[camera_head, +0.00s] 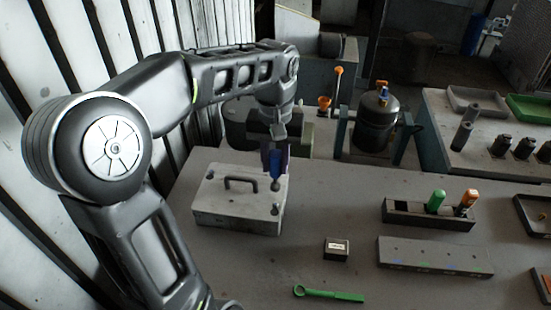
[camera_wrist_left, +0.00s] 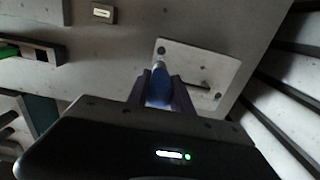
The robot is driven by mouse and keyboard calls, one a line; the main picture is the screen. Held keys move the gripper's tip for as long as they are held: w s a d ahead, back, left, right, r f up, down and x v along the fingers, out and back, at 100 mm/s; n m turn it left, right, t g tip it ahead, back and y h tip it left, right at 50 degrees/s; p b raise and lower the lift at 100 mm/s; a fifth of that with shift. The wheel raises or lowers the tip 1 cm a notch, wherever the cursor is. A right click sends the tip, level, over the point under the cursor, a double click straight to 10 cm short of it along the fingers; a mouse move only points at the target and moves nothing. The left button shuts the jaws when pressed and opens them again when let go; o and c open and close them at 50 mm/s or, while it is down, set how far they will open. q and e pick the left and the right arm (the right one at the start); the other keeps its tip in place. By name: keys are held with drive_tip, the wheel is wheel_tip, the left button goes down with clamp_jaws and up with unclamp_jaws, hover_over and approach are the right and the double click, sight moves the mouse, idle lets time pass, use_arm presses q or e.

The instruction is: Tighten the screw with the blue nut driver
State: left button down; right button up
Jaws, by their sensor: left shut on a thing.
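My left gripper (camera_head: 274,158) is shut on the blue nut driver (camera_head: 275,170), which points down over the right part of the grey blower housing (camera_head: 238,212). The driver's tip is close to the housing's top at its right side; I cannot tell whether it touches. In the left wrist view the gripper (camera_wrist_left: 160,92) holds the blue nut driver (camera_wrist_left: 159,86) between its fingers, with the housing (camera_wrist_left: 222,62) beyond it. The screw is not clearly visible. My right gripper is not in view.
A black handle (camera_head: 240,184) stands on the housing. A rack (camera_head: 410,215) holds green and orange-handled drivers. A small labelled box (camera_head: 337,250), a green wrench (camera_head: 330,295) and a grey block (camera_head: 430,258) lie on the table (camera_head: 330,195). The table between housing and rack is clear.

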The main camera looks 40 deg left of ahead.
sight(276, 179)
use_arm(q)
drive_tip(key=shift+f, duration=1.55)
drive_tip(key=shift+a+f+b, duration=0.1)
drive_tip(key=shift+f+b, duration=0.4)
drive_tip(key=shift+f, duration=0.4)
drive_tip(key=shift+f, duration=0.1)
drive_tip(key=shift+f+b, duration=0.25)
drive_tip(key=shift+b, duration=0.15)
